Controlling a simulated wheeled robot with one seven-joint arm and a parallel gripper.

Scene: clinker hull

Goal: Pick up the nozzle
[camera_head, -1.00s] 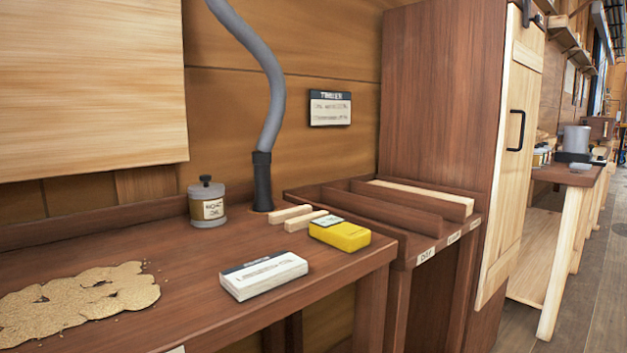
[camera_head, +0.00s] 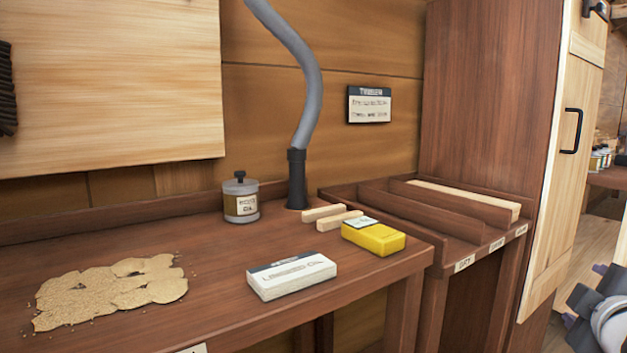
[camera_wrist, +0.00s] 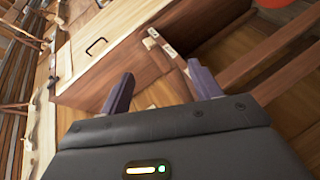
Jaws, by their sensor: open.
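The nozzle (camera_head: 297,180) is a black tube end on a grey ribbed hose (camera_head: 305,85). It stands upright on the wooden bench near the back wall, and the hose rises from it out of the top of the picture. My gripper (camera_wrist: 162,88) is open and empty in the wrist view, with two purple-grey fingers spread apart. In the head view only part of my gripper shows at the lower right edge, well to the right of the nozzle and apart from it. The nozzle is not recognisable in the wrist view.
On the bench (camera_head: 215,275) are a labelled jar (camera_head: 240,199) left of the nozzle, sawdust (camera_head: 110,291), a white box (camera_head: 291,276), a yellow meter (camera_head: 373,237) and two wood sticks (camera_head: 332,217). A divided timber rack (camera_head: 440,262) and a tall cabinet (camera_head: 490,110) stand to the right.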

